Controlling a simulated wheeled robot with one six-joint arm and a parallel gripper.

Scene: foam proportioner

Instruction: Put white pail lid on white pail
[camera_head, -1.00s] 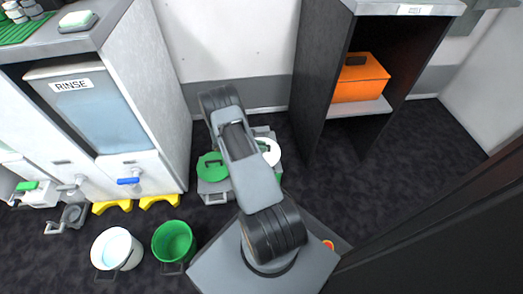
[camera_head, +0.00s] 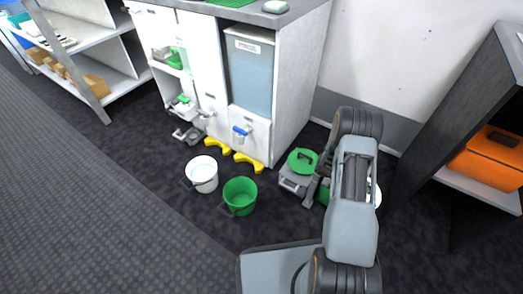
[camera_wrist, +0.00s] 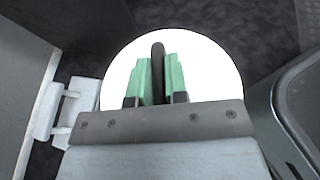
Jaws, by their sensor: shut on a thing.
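The white pail (camera_head: 203,178) stands on the dark floor in the head view, left of the green pail, with its top open. The white pail lid (camera_wrist: 205,70) fills the middle of the wrist view as a white disc with a black handle across it. My gripper (camera_wrist: 158,78) has green fingers shut on that handle, one on each side. In the head view my arm hides the gripper and most of the lid; only a white sliver of the lid (camera_head: 375,193) shows at the arm's right. The lid is well to the right of the white pail.
A green pail (camera_head: 240,195) stands right of the white pail. A green lid (camera_head: 302,161) rests on a grey stand (camera_head: 297,184) by the cabinet. Yellow feet (camera_head: 248,161) jut from the cabinet base. A dark shelf with an orange box (camera_head: 490,155) is at right. Floor left of the pails is clear.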

